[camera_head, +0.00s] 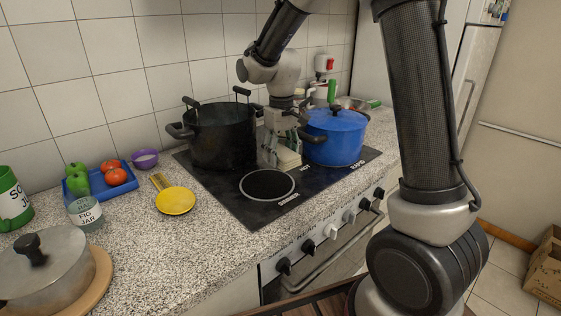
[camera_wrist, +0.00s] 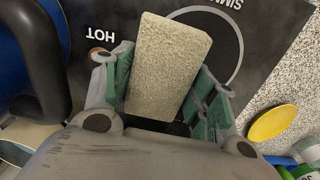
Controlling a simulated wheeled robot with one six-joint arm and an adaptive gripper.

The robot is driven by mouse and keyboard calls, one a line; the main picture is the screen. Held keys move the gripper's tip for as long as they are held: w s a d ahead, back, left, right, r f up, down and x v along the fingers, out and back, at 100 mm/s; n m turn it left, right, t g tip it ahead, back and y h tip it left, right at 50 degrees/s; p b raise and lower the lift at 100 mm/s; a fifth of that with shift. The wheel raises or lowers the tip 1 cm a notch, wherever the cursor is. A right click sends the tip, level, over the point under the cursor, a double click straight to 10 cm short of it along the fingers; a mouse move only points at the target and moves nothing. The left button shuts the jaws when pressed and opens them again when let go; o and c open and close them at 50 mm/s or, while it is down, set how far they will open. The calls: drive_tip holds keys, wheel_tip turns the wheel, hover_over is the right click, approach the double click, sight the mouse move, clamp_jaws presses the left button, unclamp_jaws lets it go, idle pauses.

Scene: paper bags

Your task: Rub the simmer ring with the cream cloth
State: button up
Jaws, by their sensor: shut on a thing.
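The simmer ring (camera_head: 267,185) is a dark disc with a pale outline at the front left of the black hob, beside the word SIMMER. In the wrist view the ring (camera_wrist: 232,62) is partly hidden behind the cloth. The cream cloth (camera_head: 288,159) looks like a thick, folded block; it fills the middle of the wrist view (camera_wrist: 167,68). My gripper (camera_head: 280,148) is shut on the cloth, with green-padded fingers on both sides of it. In the head view the cloth is just behind and right of the ring, between the two pots. Its height above the hob is hard to tell.
A black pot (camera_head: 222,137) stands close on the left of my gripper and a blue lidded pot (camera_head: 335,137) close on the right. A yellow spoon rest (camera_head: 175,200) lies left of the hob. The hob's front left is clear around the ring.

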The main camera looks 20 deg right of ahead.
drive_tip(key=shift+r, duration=1.5)
